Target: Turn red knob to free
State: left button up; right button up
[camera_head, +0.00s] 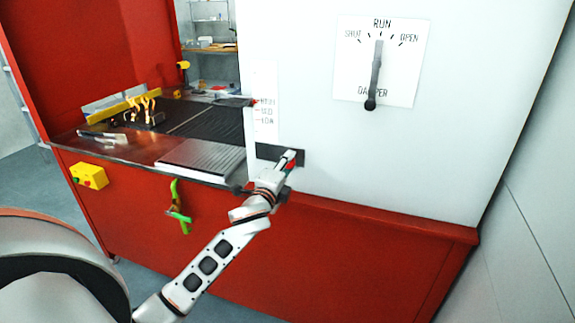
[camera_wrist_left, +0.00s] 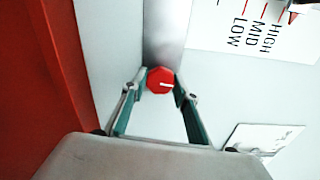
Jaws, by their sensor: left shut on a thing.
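The red knob (camera_wrist_left: 159,80) shows in the left wrist view, with a white line on its face running toward the right of that picture. My left gripper (camera_wrist_left: 160,86) has one finger on each side of the knob and is shut on it. In the head view my left gripper (camera_head: 289,163) is at the dark plate (camera_head: 298,155) on the white wall, and it mostly hides the knob. The wording "free" is not readable in either view. My right gripper is not in view.
A HIGH, MID, LOW label (camera_head: 265,105) is above the plate. A damper dial (camera_head: 400,80) with a dark lever (camera_head: 375,75) is at the upper right. Left are a mesh belt (camera_head: 205,125), a yellow button box (camera_head: 88,176) and a green handle (camera_head: 179,205) on the red front.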

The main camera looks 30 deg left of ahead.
pick_arm(q)
jog(key=shift+n, duration=0.6)
jog(key=o, duration=1.1)
jog(key=v, duration=1.2)
jog(key=shift+s, duration=0.1)
